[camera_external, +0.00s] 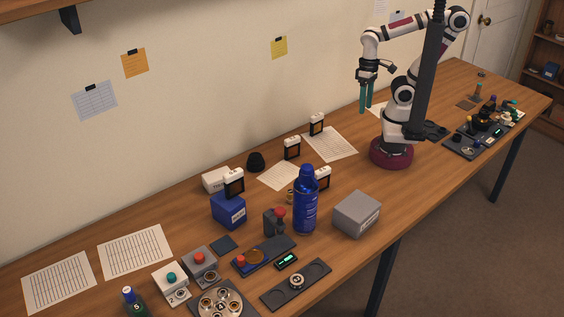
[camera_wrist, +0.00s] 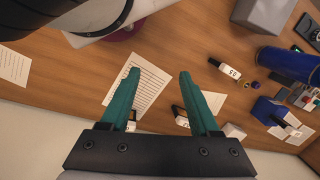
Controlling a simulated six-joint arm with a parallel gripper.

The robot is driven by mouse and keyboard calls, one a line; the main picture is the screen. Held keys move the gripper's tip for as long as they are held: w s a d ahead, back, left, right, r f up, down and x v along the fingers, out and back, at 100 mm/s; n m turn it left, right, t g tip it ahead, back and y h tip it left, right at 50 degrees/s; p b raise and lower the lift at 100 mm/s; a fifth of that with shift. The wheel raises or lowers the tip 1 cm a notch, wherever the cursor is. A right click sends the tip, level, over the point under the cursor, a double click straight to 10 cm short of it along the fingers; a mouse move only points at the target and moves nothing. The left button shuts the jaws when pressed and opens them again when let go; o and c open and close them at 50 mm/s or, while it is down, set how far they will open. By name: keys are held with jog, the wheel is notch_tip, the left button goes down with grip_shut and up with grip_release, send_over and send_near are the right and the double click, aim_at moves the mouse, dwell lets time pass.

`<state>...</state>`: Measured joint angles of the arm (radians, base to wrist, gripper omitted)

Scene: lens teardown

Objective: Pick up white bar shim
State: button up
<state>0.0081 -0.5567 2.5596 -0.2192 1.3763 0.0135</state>
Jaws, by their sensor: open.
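I cannot pick out the white bar shim for certain in either view. Small parts crowd the far right end of the table in the external view, too small to tell apart. My gripper (camera_external: 366,112) has teal fingers that point down, high above the table near the wall. In the wrist view my gripper (camera_wrist: 159,74) is open, its two fingers well apart with nothing between them but a view of a lined paper sheet (camera_wrist: 148,84) on the table below.
A dark parts tray (camera_external: 462,147) lies at the table's right end. White-topped dark blocks, one of them nearest my base (camera_external: 317,125), a blue bottle (camera_external: 306,205), a grey box (camera_external: 357,214) and a blue box (camera_external: 229,210) stand further left. Bare wood (camera_external: 340,255) shows along the front.

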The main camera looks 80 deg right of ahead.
jog(key=w+f+n+t+h, duration=0.15)
jog(key=w+n+t, duration=0.35)
jog(key=w, duration=1.3)
jog(key=n+t+y, duration=0.5)
jog(key=n+y, duration=0.4)
jog(key=n, duration=0.1)
send_near(225, 183)
jog(key=x, duration=0.4)
jog(key=shift+s, duration=0.1)
jog(key=x, duration=0.6)
jog(key=shift+d, duration=0.2)
grip_shut()
